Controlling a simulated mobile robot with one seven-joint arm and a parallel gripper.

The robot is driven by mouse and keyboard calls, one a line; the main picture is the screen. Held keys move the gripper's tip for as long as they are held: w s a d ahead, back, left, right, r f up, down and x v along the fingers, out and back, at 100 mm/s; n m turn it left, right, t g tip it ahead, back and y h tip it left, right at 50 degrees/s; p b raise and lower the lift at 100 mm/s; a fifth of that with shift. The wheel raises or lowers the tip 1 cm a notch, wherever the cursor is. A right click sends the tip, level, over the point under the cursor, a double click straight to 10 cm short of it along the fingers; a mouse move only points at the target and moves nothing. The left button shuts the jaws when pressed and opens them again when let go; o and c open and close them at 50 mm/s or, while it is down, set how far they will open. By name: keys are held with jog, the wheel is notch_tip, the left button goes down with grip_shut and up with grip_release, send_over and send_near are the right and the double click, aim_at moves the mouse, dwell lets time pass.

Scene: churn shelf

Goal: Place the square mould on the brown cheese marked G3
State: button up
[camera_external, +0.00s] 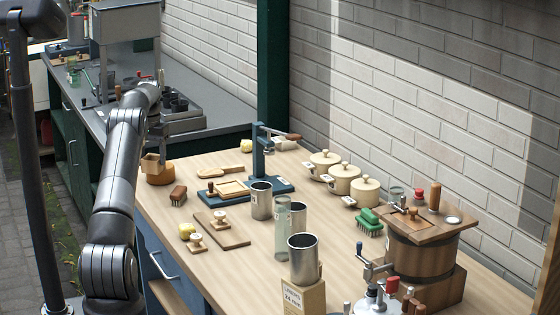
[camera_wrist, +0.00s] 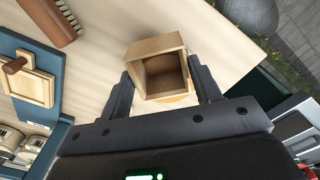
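The square mould (camera_external: 151,165) is a small open wooden box. In the wrist view the mould (camera_wrist: 157,47) sits between the two dark fingers of my gripper (camera_wrist: 162,78), which appear to press on its sides. From outside, my gripper (camera_external: 160,148) is at the mould, at the far left corner of the table. An orange-brown round cheese (camera_external: 165,179) is directly under or just behind the mould. A pale yellow-orange edge of the cheese (camera_wrist: 174,101) shows below the mould in the wrist view. I cannot read a G3 mark, nor tell whether mould and cheese touch.
On the wooden table (camera_external: 265,255), a brown brush (camera_external: 178,195) and a blue press (camera_external: 262,185) stand nearby. Metal cups, lidded pots (camera_external: 343,178) and a wooden churn (camera_external: 424,255) stand further right. The table's left edge is close to the cheese.

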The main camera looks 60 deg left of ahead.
jog(key=o, duration=0.3)
jog(key=shift+o, duration=0.2)
notch_tip(320, 180, up, 8)
dwell(0.4)
jog(key=shift+f, duration=0.1)
